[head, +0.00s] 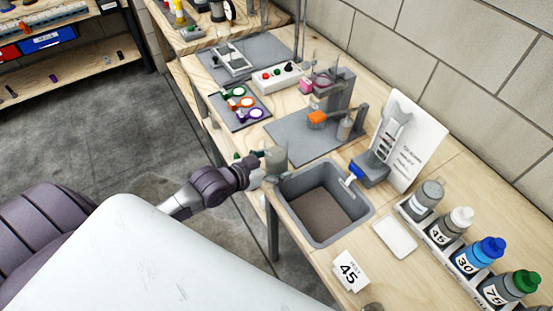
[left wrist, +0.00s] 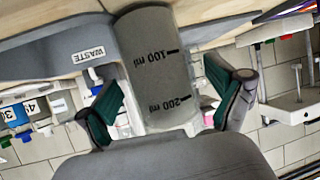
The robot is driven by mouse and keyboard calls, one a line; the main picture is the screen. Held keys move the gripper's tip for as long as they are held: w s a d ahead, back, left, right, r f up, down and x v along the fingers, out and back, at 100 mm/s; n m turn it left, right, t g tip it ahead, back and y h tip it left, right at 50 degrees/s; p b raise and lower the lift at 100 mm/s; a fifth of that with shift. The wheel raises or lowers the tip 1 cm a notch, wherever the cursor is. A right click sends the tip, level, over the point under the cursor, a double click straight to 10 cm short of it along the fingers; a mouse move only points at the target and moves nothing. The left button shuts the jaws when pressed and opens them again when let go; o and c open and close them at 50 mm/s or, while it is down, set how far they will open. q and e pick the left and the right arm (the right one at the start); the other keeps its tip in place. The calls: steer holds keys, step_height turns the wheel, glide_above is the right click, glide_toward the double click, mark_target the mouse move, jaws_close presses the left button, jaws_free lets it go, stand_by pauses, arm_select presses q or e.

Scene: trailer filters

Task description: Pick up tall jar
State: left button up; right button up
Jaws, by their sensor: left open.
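The tall jar (head: 275,158) is a grey, see-through cylinder. In the head view it is at the bench's left edge, beside the grey waste bin. In the left wrist view the tall jar (left wrist: 155,70) fills the middle and shows the marks 100 ml and 200 ml. My left gripper (head: 262,167) is at the jar in the head view, partly overlapping it. In the left wrist view my left gripper (left wrist: 165,100) is open, with one green-padded finger on each side of the jar. Gaps show beside the jar. My right gripper is not in view.
The grey waste bin (head: 366,211) stands right of the jar. A grey mat (head: 290,131) with a stand lies behind.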

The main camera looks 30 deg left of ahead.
arm_select(q)
steer(key=shift+w+d+f, duration=0.15)
steer(key=shift+w+f, duration=0.1)
steer(key=shift+w, duration=0.2)
steer(key=shift+s, duration=0.1)
steer(key=c, duration=1.6)
steer(key=shift+r, duration=0.1)
steer(key=shift+r, duration=0.1)
